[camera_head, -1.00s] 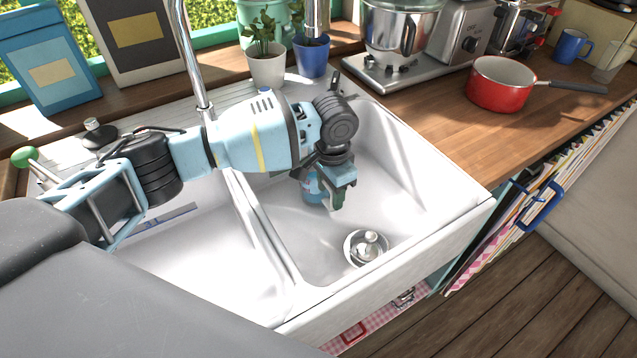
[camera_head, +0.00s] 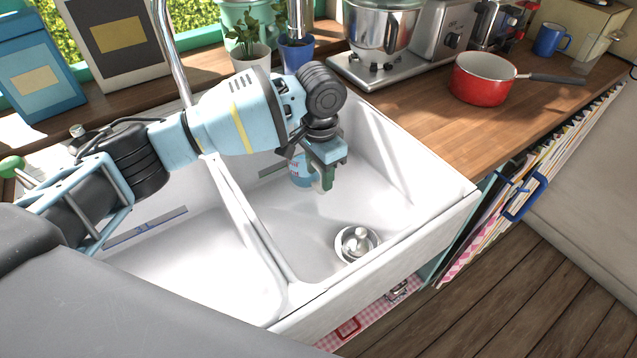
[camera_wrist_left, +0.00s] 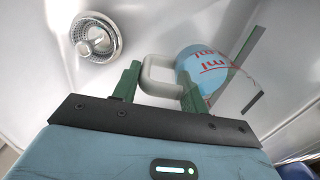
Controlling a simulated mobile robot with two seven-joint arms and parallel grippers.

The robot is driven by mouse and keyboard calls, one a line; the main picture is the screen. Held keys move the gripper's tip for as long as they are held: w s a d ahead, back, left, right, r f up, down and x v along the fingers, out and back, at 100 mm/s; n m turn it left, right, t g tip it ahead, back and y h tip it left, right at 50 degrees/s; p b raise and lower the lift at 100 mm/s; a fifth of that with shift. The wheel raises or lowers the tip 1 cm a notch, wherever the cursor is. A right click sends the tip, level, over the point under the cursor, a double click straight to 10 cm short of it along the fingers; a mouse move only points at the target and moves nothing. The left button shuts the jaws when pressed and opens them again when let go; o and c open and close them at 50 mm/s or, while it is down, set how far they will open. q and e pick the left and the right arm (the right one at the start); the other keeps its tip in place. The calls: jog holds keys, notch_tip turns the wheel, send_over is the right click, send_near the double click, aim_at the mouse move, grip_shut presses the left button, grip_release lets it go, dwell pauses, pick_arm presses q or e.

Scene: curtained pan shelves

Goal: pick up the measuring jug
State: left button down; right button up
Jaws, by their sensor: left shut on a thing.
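In the left wrist view the green fingers of my left gripper (camera_wrist_left: 160,88) are shut on the handle. I cannot tell whether the jug's base touches the basin floor. My right gripper is not in view.
The white sink (camera_head: 400,235) has high walls and a divider left of the jug. A metal drain (camera_head: 357,243) lies in front of it. The faucet (camera_head: 172,60) rises behind. A red pan (camera_head: 482,80) and a mixer (camera_head: 380,30) stand on the counter.

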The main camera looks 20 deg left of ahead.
pick_arm(q)
notch_tip(320, 180, up, 13)
jog(key=s+d+p, duration=0.2)
jog(key=s+d, duration=0.9)
jog(key=d, duration=0.3)
jog(key=shift+d+f, duration=0.15)
jog(key=shift+f, duration=0.05)
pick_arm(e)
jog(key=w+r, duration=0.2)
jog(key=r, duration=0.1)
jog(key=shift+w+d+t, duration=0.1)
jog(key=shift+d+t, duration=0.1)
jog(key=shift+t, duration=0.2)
pick_arm(q)
jog(key=shift+s, duration=0.1)
